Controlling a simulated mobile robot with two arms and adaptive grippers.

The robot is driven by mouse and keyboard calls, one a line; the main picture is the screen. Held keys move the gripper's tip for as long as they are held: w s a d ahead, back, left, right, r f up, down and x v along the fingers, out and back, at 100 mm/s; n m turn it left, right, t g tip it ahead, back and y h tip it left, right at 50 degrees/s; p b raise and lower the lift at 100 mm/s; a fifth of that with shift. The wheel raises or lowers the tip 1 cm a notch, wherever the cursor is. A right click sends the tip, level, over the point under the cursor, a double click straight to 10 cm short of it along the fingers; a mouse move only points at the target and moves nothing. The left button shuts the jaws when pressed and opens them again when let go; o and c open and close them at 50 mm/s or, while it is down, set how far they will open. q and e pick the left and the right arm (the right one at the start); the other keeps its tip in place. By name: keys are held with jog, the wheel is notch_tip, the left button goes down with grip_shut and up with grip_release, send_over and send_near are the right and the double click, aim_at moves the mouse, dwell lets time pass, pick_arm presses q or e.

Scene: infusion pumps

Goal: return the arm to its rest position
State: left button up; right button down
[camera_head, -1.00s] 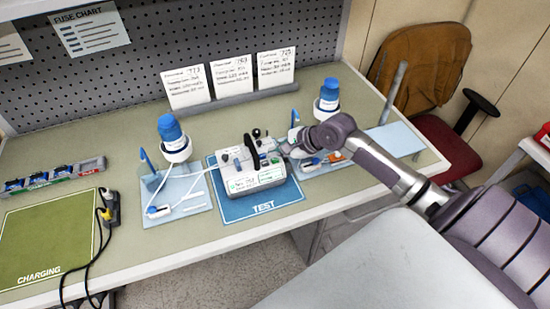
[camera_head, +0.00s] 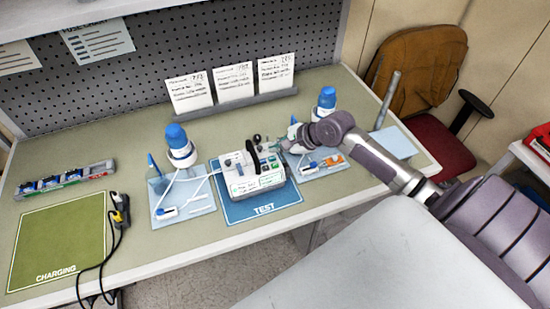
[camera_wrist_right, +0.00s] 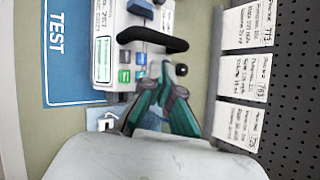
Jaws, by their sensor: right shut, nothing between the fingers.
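My right gripper (camera_head: 284,146) is over the table, at the right rear side of the white infusion pump (camera_head: 240,183). In the right wrist view its green fingers (camera_wrist_right: 163,84) are shut and empty, close to the pump's black handle (camera_wrist_right: 152,40). I cannot tell whether they touch the pump. The pump stands on the blue TEST mat (camera_head: 262,212); its label and coloured buttons show in the wrist view. My right arm reaches in from the right. My left gripper is not in view.
Two blue-capped bottles (camera_head: 176,137) (camera_head: 326,100) stand either side of the pump, by trays with tubing (camera_head: 185,210). Three cards (camera_head: 233,82) stand behind. The green CHARGING mat (camera_head: 58,240) is bare at left, beside a black cable (camera_head: 103,262). A chair (camera_head: 425,75) stands right.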

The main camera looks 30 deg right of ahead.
dwell(0.4)
jog(key=s+a+f+n+g+h, duration=0.1)
jog(key=s+a+f+n, duration=0.2)
jog(key=s+a+n, duration=0.25)
jog(key=s+a+f+n+g, duration=0.2)
jog(key=s+a+f+n, duration=0.15)
jog(key=s+n, duration=0.25)
jog(key=s+a+r+n+g+h, duration=0.1)
jog(key=s+a+r+n+h, duration=0.1)
jog(key=s+n, duration=0.45)
jog(key=s+a+r+n+g+h, duration=0.1)
jog(key=s+n, duration=0.4)
jog(key=s, duration=0.2)
notch_tip(320, 180, down, 34)
jog(key=s+g+b, duration=0.1)
jog(key=s+b, duration=0.2)
jog(key=b, duration=0.4)
jog(key=s+d+f+b, duration=0.1)
jog(key=s+f+b, duration=0.1)
jog(key=s+f, duration=0.5)
jog(key=s+d+f+g+b, duration=0.1)
jog(key=s+d+f+b, duration=0.1)
jog(key=s+f, duration=0.6)
notch_tip(320, 180, down, 6)
jog(key=shift+s+r+n+b, duration=0.15)
jog(key=shift+s+n+b, duration=0.2)
jog(key=shift+b, duration=0.4)
